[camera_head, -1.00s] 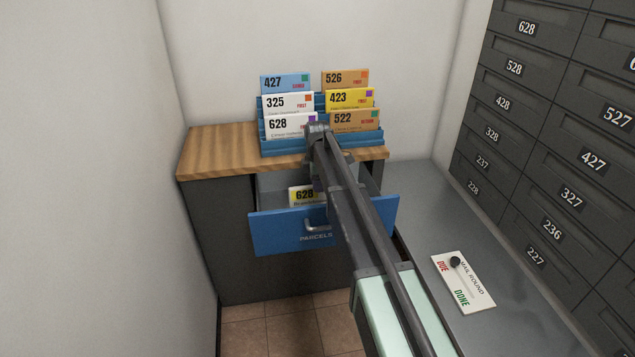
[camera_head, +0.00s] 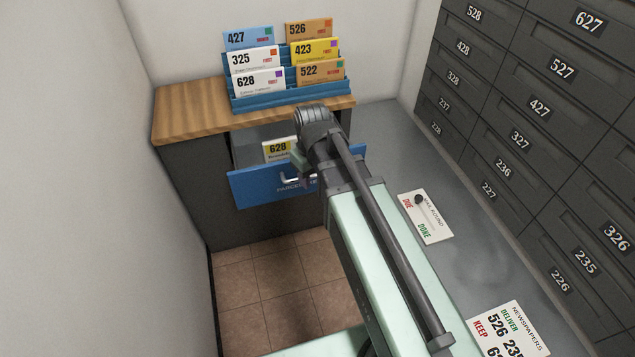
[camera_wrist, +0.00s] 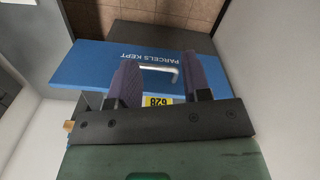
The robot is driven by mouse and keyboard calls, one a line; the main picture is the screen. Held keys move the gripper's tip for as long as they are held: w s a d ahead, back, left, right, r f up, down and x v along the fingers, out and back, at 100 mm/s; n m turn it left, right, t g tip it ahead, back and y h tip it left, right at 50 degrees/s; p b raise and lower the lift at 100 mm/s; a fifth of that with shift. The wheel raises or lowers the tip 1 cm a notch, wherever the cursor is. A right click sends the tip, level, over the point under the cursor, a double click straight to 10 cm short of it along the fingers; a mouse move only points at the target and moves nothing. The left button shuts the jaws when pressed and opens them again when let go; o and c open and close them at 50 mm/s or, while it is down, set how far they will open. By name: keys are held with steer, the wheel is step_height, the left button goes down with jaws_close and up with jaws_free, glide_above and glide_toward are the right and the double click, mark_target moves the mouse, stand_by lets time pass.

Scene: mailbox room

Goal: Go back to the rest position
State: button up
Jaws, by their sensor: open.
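My gripper (camera_wrist: 161,66) is open and empty in the wrist view, its two purple fingers apart in front of the blue drawer front. In the head view, my arm reaches from the lower right to the drawer, and its wrist mostly hides the gripper (camera_head: 305,172). The blue drawer (camera_head: 262,186) is pulled open below the wooden top. Its front reads "PARCELS KEPT" in the wrist view, with a silver handle (camera_wrist: 172,73). A yellow-and-white 628 parcel (camera_head: 278,151) stands inside the drawer; its yellow label (camera_wrist: 158,101) shows between the fingers.
A blue rack (camera_head: 290,98) with several numbered letters stands on the wooden top (camera_head: 190,105). Dark numbered mailboxes (camera_head: 540,105) fill the right wall. A grey counter (camera_head: 385,145) carries a mail round sign (camera_head: 432,225) and a newspapers sign (camera_head: 508,335). Tiled floor (camera_head: 265,270) is clear.

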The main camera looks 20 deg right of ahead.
steer(key=s+m, duration=0.3)
steer(key=s, duration=0.4)
steer(key=shift+m, duration=0.4)
